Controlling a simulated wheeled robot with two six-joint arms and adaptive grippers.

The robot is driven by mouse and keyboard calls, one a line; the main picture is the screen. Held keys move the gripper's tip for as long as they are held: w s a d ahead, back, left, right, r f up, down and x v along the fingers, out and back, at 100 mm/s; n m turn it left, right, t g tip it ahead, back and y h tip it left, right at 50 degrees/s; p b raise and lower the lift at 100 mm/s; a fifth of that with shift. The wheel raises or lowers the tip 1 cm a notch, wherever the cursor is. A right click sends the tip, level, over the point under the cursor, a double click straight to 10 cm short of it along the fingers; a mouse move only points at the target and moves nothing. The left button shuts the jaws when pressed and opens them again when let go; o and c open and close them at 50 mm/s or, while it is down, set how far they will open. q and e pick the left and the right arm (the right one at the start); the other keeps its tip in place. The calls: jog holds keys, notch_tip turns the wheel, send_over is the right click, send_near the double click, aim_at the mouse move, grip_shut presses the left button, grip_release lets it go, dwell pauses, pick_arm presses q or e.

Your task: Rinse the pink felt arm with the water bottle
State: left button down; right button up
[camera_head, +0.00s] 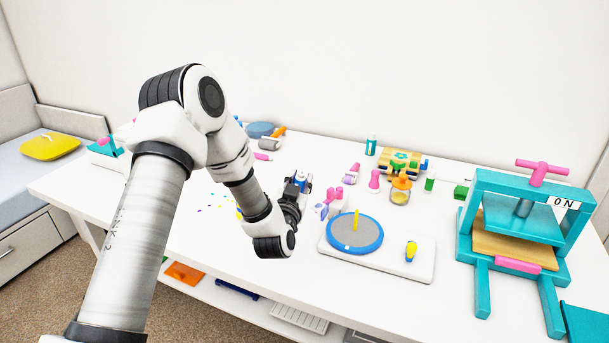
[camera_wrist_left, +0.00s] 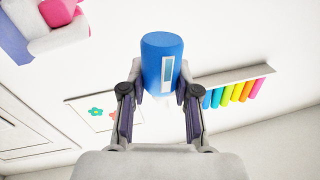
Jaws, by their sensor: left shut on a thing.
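The blue water bottle (camera_wrist_left: 160,62), with a pale label on its side, sits between the fingers of my left gripper (camera_wrist_left: 160,100). In the head view its blue body (camera_head: 302,178) shows at my left gripper (camera_head: 298,186), above the table. My left gripper is shut on it. A small pink and lilac piece (camera_head: 331,202), which looks like the pink felt arm, is just right of the gripper. Pink and lilac shapes (camera_wrist_left: 50,22) also show at the upper left of the wrist view. I cannot tell whether bottle and piece touch. My right gripper is out of view.
Right of the gripper a round blue-rimmed grey disc (camera_head: 354,233) sits on a white board (camera_head: 410,266). A teal press (camera_head: 515,220) stands at the table's right. Several small bottles and tools stand behind. Colourful bits (camera_head: 223,196) lie on the white table at left.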

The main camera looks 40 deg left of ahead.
pick_arm(q)
jog(key=shift+s+a+m, duration=0.15)
jog(key=shift+s+m, duration=0.25)
jog(key=shift+m, duration=0.8)
jog(key=shift+a+m+t+p, duration=0.35)
jog(key=shift+m+t+p, duration=0.15)
jog(key=shift+m, duration=0.7)
jog(key=f+m+t+h+p, duration=0.1)
jog(key=m, duration=0.3)
jog(key=a+m+h+p, duration=0.1)
jog(key=m, duration=0.4)
jog(key=f+m+t+h+p, duration=0.1)
jog(key=m+h, duration=0.1)
jog(key=m, duration=0.3)
jog(key=shift+w+a+f+t, duration=0.1)
jog(key=shift+a+f+t, duration=0.2)
jog(key=shift+r+m+p, duration=0.1)
jog(key=shift+m+p, duration=0.2)
jog(key=shift+d+r+m+h+p, duration=0.1)
jog(key=shift+d+m+h+p, duration=0.2)
jog(key=shift+m+h+p, duration=0.65)
jog(key=shift+m+y, duration=0.25)
